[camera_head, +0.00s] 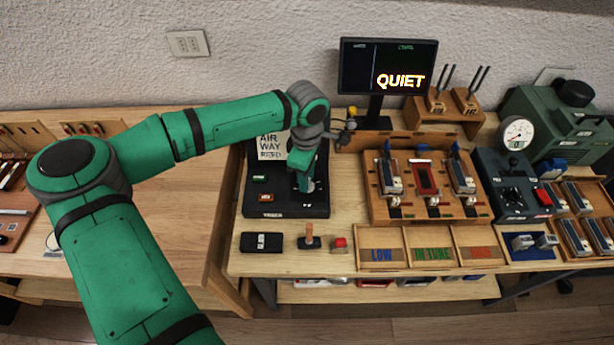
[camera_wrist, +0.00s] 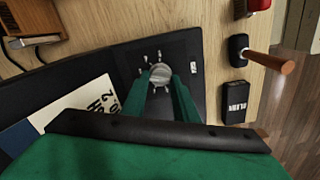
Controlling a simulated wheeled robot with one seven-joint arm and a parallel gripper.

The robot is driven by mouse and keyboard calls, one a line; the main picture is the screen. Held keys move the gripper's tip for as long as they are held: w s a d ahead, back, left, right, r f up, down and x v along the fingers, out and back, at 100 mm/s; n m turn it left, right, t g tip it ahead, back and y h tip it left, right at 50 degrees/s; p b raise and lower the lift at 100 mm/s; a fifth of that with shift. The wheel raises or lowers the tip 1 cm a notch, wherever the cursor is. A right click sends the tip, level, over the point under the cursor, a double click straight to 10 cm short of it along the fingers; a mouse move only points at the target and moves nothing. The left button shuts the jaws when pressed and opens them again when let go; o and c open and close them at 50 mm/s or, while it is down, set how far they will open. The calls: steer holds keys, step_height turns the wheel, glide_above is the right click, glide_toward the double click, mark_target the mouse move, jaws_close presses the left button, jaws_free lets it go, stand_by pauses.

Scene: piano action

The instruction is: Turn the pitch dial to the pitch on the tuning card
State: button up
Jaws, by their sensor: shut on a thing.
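The pitch dial (camera_wrist: 160,70) is a small grey knob with white marks around it on a black panel, seen in the wrist view. My gripper (camera_wrist: 161,82) is shut on it, with one green finger on each side. Which mark the dial points to cannot be told. In the head view my gripper (camera_head: 305,184) reaches down onto the black unit (camera_head: 290,210) and hides the dial. A white card with dark print (camera_head: 270,146) stands at the back of that unit. The card (camera_wrist: 98,108) also shows in the wrist view, partly hidden, and its pitch is not readable.
A monitor (camera_head: 388,72) reads QUIET. A black block (camera_head: 261,242), a wooden-handled tool (camera_head: 309,240) and a red button (camera_head: 340,244) lie in front.

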steer(key=shift+a, duration=0.1)
steer(key=o, duration=1.1)
steer(key=shift+c, duration=0.2)
step_height(320, 180, up, 11)
steer(key=shift+f, duration=0.1)
